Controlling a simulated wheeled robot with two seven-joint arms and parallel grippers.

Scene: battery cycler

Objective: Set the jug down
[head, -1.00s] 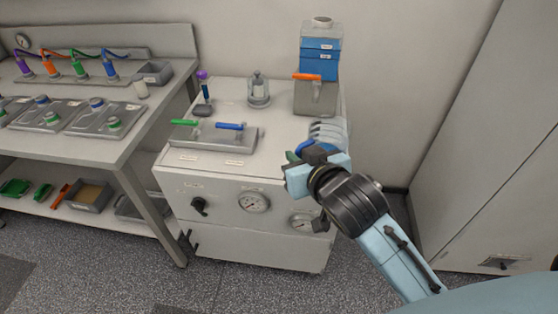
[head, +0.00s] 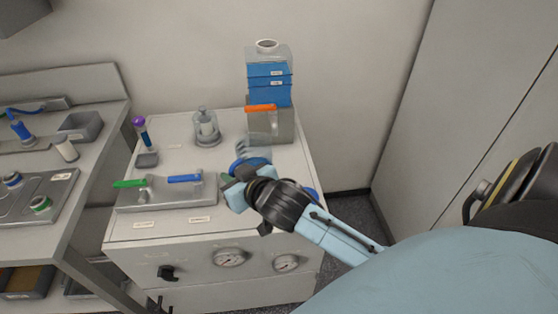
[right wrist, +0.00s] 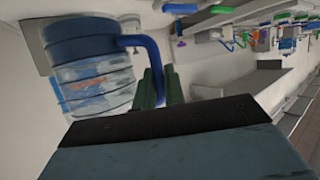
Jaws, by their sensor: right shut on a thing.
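The jug is a clear, ribbed vessel with bluish contents and a blue handle. It fills the upper left of the right wrist view (right wrist: 90,65). In the head view the jug (head: 257,147) is partly hidden behind my right gripper (head: 231,179). In the wrist view the gripper's dark green fingers (right wrist: 158,88) are shut on the blue handle. The jug is over the white cabinet top (head: 178,130), in front of the grey block with the orange lever. I cannot tell whether its base touches the surface. My left gripper is not in view.
A stacked blue and clear container (head: 270,82) stands on the grey block (head: 283,125) at the back. A glass vessel (head: 206,128), a purple-capped tube (head: 141,133) and a grey tray with green and blue levers (head: 180,197) are to the left. A workbench (head: 85,165) adjoins left.

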